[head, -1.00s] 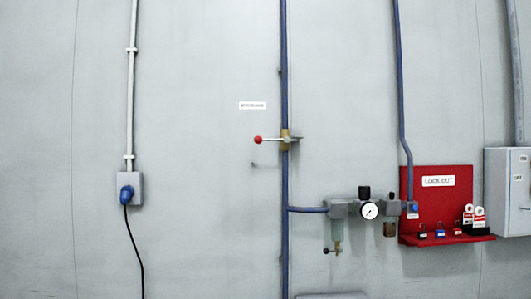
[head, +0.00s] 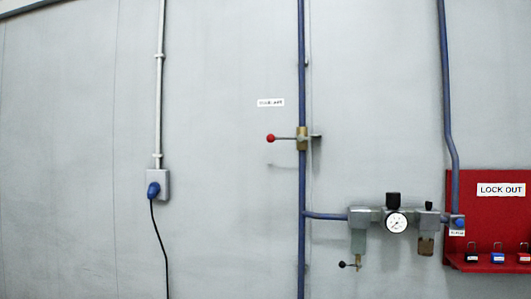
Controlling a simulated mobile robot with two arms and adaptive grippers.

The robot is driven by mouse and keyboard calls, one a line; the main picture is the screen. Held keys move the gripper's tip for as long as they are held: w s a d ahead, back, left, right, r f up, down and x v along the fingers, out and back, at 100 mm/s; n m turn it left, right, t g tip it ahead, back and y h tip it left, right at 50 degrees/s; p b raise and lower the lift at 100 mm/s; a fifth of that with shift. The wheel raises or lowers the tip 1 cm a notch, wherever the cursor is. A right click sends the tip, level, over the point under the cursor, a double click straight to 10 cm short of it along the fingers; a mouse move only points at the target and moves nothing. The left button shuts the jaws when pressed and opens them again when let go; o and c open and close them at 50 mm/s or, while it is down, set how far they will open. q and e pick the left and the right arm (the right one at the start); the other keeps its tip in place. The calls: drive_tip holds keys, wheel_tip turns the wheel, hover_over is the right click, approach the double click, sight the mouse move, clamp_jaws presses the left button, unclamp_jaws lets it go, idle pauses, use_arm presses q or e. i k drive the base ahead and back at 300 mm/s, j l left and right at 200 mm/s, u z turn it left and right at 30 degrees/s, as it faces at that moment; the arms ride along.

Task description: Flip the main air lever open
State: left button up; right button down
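The main air lever (head: 285,138) is a thin rod with a red ball knob at its left end, in the middle of the head view. It lies horizontal, pointing left across the upright blue pipe (head: 301,80). It joins a brass valve body (head: 302,139) on that pipe, and a short grey end sticks out to the right. A small white label (head: 270,102) is on the wall above left of the lever; its text is too blurred to read. Neither of my grippers shows in the head view.
Right of the pipe, a branch leads to a filter and regulator unit with a round gauge (head: 396,222). A red lock out board (head: 490,215) with padlocks is at the right edge. A blue plug and socket (head: 156,187) is on the left. The wall around the lever is clear.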

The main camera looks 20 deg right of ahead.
sight(270, 138)
drive_tip(key=i+l+u, duration=0.15)
drive_tip(key=l, duration=0.15)
drive_tip(key=i+l+u, duration=0.1)
drive_tip(key=l, duration=0.2)
drive_tip(key=i+l+u, duration=0.15)
drive_tip(key=l, duration=0.15)
drive_tip(key=i+l+u, duration=0.1)
drive_tip(key=l, duration=0.2)
